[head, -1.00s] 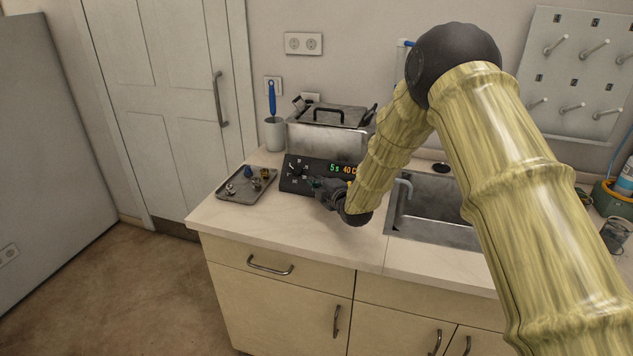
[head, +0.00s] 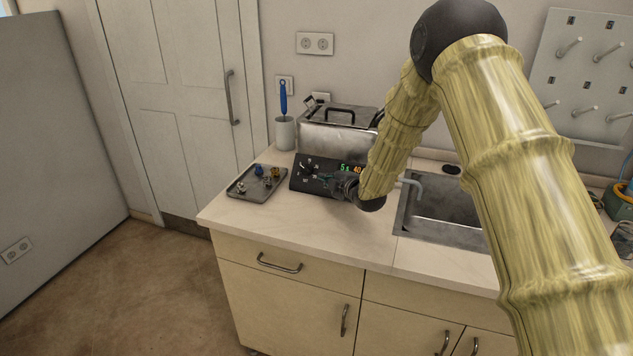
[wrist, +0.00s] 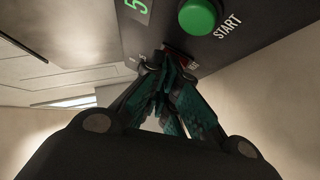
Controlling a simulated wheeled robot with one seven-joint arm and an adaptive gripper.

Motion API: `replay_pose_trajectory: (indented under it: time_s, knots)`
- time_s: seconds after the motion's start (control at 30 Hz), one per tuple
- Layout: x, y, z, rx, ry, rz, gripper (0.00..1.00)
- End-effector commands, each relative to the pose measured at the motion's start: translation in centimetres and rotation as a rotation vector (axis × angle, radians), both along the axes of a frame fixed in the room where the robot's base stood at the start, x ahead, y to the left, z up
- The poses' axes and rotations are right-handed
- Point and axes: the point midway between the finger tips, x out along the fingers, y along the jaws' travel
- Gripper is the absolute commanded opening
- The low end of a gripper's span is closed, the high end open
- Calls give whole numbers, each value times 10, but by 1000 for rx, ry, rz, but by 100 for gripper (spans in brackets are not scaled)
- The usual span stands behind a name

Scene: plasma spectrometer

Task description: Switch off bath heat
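The bath is a steel box with a lid (head: 335,135) at the back of the counter. Its black control panel (head: 300,180) has a dial (head: 309,168) at the left and a lit display (head: 350,169) partly hidden by my arm. My gripper (head: 330,183) is at the panel's lower front. In the wrist view, my gripper's teal fingers (wrist: 178,62) are together, their tips at a red part (wrist: 174,54) on the panel. The fingers cover most of that part, and its label is unreadable. A green START button (wrist: 200,15) is beside it.
A grey tray (head: 243,195) with small fittings lies left of the panel. A white cup (head: 285,134) holding a blue-handled tool stands behind it. A sink (head: 440,235) is to the right. The counter front (head: 300,228) is clear.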

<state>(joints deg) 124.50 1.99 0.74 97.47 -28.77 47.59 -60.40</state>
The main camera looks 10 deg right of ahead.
Motion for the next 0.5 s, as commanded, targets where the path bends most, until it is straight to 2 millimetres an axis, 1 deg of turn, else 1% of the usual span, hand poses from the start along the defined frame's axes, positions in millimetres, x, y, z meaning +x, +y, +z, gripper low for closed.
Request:
replay_pose_trajectory:
  time_s: [0.03, 0.13, 0.27, 0.4, 0.5]
  knots:
    - [2, -1, 3, 0, -6, -2, 0]
    - [0, 2, 6, 0, -6, -1, 0]
    - [-9, 11, 13, -2, -5, 3, 0]
    - [-23, 24, 25, -2, -5, 8, 0]
    - [-38, 16, 26, -1, -3, 8, 0]
